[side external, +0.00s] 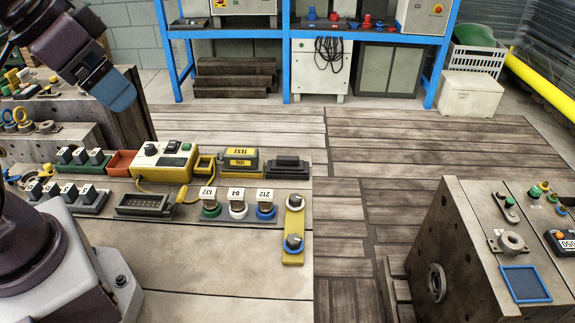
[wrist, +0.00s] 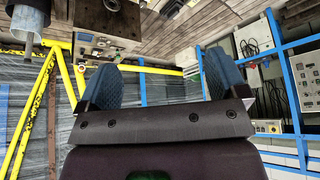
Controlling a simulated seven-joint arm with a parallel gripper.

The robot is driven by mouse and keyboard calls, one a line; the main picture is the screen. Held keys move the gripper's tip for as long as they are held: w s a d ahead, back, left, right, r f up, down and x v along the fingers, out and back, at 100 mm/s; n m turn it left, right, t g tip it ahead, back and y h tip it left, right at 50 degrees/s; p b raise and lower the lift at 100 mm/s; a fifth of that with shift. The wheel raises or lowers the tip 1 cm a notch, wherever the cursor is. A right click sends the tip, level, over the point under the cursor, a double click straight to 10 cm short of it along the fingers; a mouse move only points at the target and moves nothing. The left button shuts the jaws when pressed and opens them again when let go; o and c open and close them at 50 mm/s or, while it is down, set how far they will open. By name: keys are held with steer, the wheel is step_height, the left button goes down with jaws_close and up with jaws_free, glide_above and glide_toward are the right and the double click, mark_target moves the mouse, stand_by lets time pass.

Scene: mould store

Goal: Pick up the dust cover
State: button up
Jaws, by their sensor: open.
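No thing in view is plainly marked as the dust cover, and I cannot tell which it is. A dark block on a grey base (side external: 287,166) and a yellow and dark block labelled TEST (side external: 240,161) stand at the back right of the near bench (side external: 200,265). My gripper (side external: 115,92) hangs above the bench's back left in the side view, apart from everything on the bench. In the wrist view my gripper (wrist: 160,82) has its two blue fingers spread wide, with nothing between them.
A yellow tester (side external: 163,161), an orange tray (side external: 122,163), labelled knobs (side external: 238,208), a yellow plate with two knobs (side external: 294,232) and black switches crowd the bench's back. Its front is bare. Another bench (side external: 460,240) stands right across a floor gap. Blue shelving (side external: 287,50) is behind.

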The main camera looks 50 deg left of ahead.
steer(key=c, duration=0.4)
steer(key=shift+c, duration=0.2)
steer(key=m+g, duration=0.6)
steer(key=m, duration=0.3)
glide_above(288, 158)
step_height(288, 158, down, 20)
steer(key=f, duration=0.7)
steer(key=shift+w+a+f, duration=0.3)
steer(key=shift+w+a, duration=0.05)
steer(key=shift+s+d+f, duration=0.15)
steer(key=shift+f, duration=1.15)
steer(key=shift+s+d+f, duration=0.1)
steer(key=shift+s+f, duration=0.05)
steer(key=shift+f, duration=1.1)
